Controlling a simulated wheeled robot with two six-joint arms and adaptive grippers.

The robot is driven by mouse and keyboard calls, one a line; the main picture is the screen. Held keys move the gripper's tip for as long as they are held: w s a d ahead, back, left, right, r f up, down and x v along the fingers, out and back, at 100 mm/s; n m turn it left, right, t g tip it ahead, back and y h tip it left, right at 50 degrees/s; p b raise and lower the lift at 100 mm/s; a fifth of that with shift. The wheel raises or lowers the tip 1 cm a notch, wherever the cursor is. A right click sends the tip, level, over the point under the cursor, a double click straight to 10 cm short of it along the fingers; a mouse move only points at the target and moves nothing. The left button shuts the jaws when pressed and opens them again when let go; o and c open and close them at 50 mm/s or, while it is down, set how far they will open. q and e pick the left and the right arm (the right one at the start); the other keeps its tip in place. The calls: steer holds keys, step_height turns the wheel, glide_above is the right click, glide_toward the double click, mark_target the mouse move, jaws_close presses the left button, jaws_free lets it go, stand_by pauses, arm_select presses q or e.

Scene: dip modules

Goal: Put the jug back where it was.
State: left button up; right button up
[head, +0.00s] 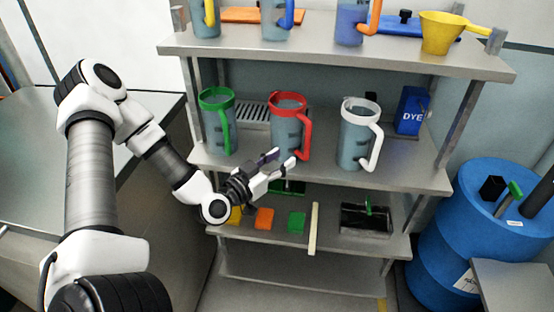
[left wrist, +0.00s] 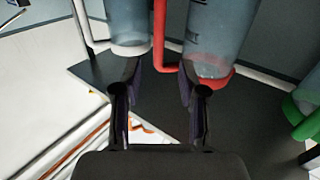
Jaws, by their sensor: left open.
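The red-rimmed jug (head: 287,125) stands on the middle shelf between a green-rimmed jug (head: 217,120) and a white-rimmed jug (head: 358,135). My left gripper (head: 281,160) is open and empty in front of the red-rimmed jug's lower part, fingers toward its handle (head: 305,135). In the left wrist view, which looks upside down, the red handle (left wrist: 161,38) shows between the two fingertips (left wrist: 160,68). I cannot tell whether the fingers reach around it. The red-rimmed jug's body (left wrist: 213,40) is just to the right there. My right gripper is not in view.
The top shelf (head: 300,50) holds several jugs and a yellow scoop (head: 445,30). A blue DYE box (head: 411,110) stands right on the middle shelf (head: 410,180). Coloured blocks and a black tray (head: 366,218) lie below. A blue drum (head: 470,225) stands right.

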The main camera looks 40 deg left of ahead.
arm_select(q)
steer(key=s+d+f+g+h, duration=0.1)
steer(key=s+d+f+g, duration=0.25)
steer(key=f, duration=0.35)
steer(key=s+d+f+g+h, duration=0.1)
steer(key=s+d+f+g, duration=0.1)
steer(key=d+f+g, duration=0.45)
steer(key=s+d+f+g+y, duration=0.1)
steer(key=s+d+f+g, duration=0.1)
steer(key=s+f+g, duration=0.2)
steer(key=s+d+f+n+g+y, duration=0.1)
steer(key=s+f+g, duration=0.3)
steer(key=s+f, duration=0.5)
steer(key=s+d+y, duration=0.1)
steer(key=s, duration=0.5)
steer(key=shift+s+f, duration=0.15)
steer(key=shift+f, duration=0.2)
